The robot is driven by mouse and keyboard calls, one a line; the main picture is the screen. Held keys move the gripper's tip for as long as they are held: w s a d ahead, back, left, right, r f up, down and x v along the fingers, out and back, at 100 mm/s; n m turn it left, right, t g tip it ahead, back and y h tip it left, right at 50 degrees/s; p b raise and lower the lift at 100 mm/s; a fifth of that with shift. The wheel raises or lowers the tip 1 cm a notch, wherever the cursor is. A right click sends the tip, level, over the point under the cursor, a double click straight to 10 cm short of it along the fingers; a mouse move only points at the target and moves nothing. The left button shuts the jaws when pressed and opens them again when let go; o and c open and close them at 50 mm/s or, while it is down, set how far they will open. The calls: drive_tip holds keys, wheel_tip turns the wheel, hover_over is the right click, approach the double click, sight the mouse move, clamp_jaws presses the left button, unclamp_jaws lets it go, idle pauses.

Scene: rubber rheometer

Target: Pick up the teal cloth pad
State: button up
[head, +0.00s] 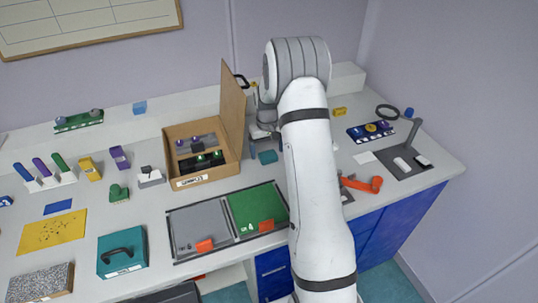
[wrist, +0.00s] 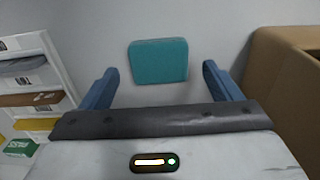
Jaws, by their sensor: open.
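The teal cloth pad (wrist: 158,61) lies flat on the light bench top in the wrist view, a small rounded square. My gripper (wrist: 157,80) is open, with its two blue fingers apart on the left and right of the pad in the picture. No contact between fingers and pad shows. In the head view the pad (head: 267,157) lies just right of the cardboard box, beside my arm. My gripper (head: 262,128) is partly hidden behind my arm there.
The open cardboard box (head: 215,175) stands close to the pad; its wall (wrist: 285,75) shows at the right of the wrist view. A rack of sheets (wrist: 35,75) is at the left there. The grey and green trays (head: 257,209) lie at the bench front.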

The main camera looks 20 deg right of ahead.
drive_tip(key=shift+f, duration=0.45)
drive_tip(key=shift+c, duration=0.2)
drive_tip(key=c, duration=1)
